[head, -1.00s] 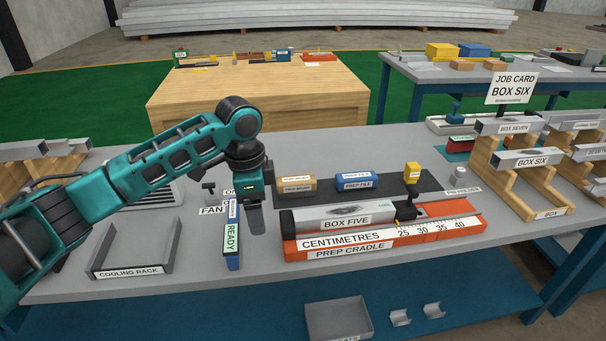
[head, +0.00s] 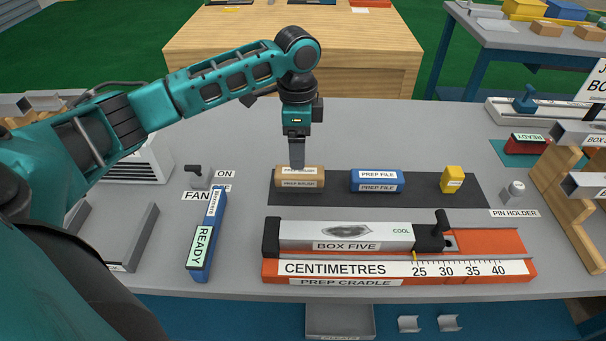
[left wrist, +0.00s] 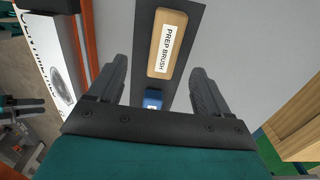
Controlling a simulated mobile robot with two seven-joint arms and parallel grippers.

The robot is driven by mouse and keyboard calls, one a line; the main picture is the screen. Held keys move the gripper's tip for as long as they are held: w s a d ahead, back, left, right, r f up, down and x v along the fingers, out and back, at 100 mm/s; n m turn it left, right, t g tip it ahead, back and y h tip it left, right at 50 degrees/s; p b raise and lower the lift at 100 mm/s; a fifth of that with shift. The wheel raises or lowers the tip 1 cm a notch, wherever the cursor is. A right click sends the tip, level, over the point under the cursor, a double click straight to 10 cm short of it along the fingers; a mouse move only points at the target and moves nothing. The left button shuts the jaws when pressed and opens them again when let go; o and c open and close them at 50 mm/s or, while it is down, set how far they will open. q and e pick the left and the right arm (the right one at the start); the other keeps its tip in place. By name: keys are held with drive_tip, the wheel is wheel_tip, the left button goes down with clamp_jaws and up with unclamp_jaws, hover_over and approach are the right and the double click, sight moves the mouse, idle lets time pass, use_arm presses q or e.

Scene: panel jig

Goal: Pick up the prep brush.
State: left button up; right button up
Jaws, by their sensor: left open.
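The prep brush (head: 300,180) is a tan wooden block with white labels. It lies at the left end of a dark mat on the bench. My left gripper (head: 296,164) points down just above and behind the brush in the head view. In the left wrist view the brush (left wrist: 167,42) lies ahead, between the lines of the two open fingers (left wrist: 160,85). Nothing is between the fingers, and they appear apart from the brush.
The orange prep cradle (head: 500,242) holds box five (head: 345,235) in front. A blue READY holder (head: 207,235) and the fan switch (head: 197,177) stand to the left.

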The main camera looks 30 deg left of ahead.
sight(299, 172)
use_arm(q)
wheel_tip(299, 172, down, 4)
drive_tip(key=shift+r, duration=0.1)
drive_tip(key=shift+w+a+f+b, duration=0.1)
drive_tip(key=shift+w+f+b, duration=0.15)
drive_tip(key=shift+f, duration=1.15)
drive_tip(key=shift+w+f+b, duration=0.1)
drive_tip(key=shift+f+b, duration=0.15)
drive_tip(key=shift+f, duration=1.15)
drive_tip(key=c, duration=1.1)
drive_tip(key=shift+r, duration=0.1)
wheel_tip(299, 172, up, 20)
drive_tip(key=p, duration=0.2)
